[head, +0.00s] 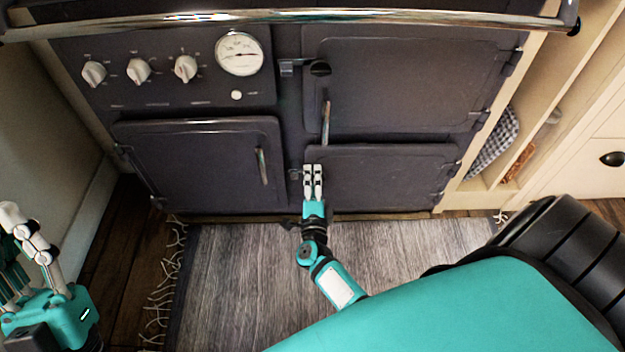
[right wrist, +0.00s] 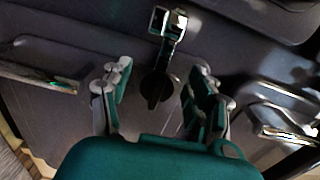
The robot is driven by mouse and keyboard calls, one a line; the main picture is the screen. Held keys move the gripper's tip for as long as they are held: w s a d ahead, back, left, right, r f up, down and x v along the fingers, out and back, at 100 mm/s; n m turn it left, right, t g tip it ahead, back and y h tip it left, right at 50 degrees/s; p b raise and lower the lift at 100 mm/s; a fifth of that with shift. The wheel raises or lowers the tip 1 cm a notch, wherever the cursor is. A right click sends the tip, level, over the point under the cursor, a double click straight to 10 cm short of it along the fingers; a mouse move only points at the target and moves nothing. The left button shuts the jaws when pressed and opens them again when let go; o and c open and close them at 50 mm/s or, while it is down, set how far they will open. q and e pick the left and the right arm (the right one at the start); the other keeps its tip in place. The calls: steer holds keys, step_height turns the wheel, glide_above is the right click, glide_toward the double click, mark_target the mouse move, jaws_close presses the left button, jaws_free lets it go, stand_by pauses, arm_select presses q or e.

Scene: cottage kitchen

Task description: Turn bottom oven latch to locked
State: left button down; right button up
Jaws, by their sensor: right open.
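The dark stove's bottom right oven door (head: 385,178) is closed. Its latch knob (right wrist: 157,88) is dark and round with a raised grip, and shows between my right gripper's fingers in the right wrist view. The metal catch (right wrist: 168,26) is just beyond it; it also shows in the head view left of the fingers. My right gripper (head: 313,168) is open at the door's left edge and hides the knob in the head view. I cannot tell whether the fingers touch it. My left gripper (head: 22,232) is at the far left, away from the stove.
The upper right door (head: 410,85) has a similar dark latch knob (head: 320,68) and a vertical handle (head: 326,122). The left door (head: 200,165) is closed. A chrome rail (head: 290,16) crosses the stove's top. A grey rug (head: 240,275) lies in front.

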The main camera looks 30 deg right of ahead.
steer(key=v, duration=0.7)
steer(key=shift+s, duration=0.1)
